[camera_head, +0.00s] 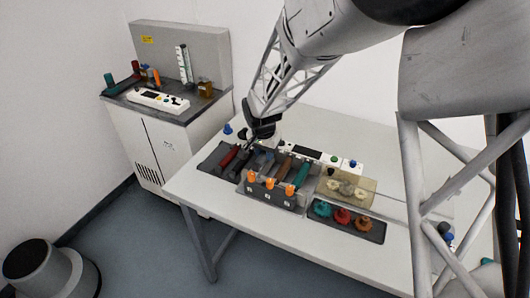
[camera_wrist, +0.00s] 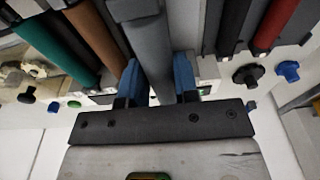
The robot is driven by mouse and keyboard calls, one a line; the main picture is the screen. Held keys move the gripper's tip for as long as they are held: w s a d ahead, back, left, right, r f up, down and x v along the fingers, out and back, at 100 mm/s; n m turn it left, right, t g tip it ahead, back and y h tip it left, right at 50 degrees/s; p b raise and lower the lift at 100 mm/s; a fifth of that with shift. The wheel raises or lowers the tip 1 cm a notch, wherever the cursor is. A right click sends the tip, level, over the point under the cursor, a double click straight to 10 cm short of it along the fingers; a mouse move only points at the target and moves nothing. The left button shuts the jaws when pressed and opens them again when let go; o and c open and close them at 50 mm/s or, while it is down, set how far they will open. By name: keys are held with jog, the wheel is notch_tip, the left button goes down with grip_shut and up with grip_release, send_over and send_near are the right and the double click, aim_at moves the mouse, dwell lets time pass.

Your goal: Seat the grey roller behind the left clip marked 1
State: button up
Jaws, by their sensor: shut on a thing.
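My gripper (camera_head: 262,142) is shut on the grey roller. In the wrist view its two blue fingers (camera_wrist: 158,82) stand either side of the grey roller (camera_wrist: 150,45). In the head view the grey roller (camera_head: 266,159) is partly hidden by my gripper and lies toward the grey printer block (camera_head: 272,199). Orange clips stand along the block's front; the left clip (camera_head: 252,178) is near the roller's front end. I cannot tell whether the roller touches the block. A brown roller (camera_head: 284,168) and a teal roller (camera_head: 303,173) lie to its right in the block.
A dark tray (camera_head: 207,162) on the left holds a red roller (camera_head: 229,157) and a black roller (camera_head: 243,159). A dark tray (camera_head: 372,232) with coloured knobs and a yellowish board (camera_head: 358,183) lie right. A white control panel (camera_head: 306,152) stands behind. The table front is clear.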

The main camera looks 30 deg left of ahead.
aim_at(265, 168)
jog(key=shift+f, duration=0.85)
dwell(0.3)
jog(key=shift+f, duration=0.3)
jog(key=shift+f, duration=0.35)
dwell(0.4)
jog(key=shift+f, duration=0.35)
jog(key=shift+f, duration=0.15)
jog(key=o, duration=1)
jog(key=shift+o, duration=0.2)
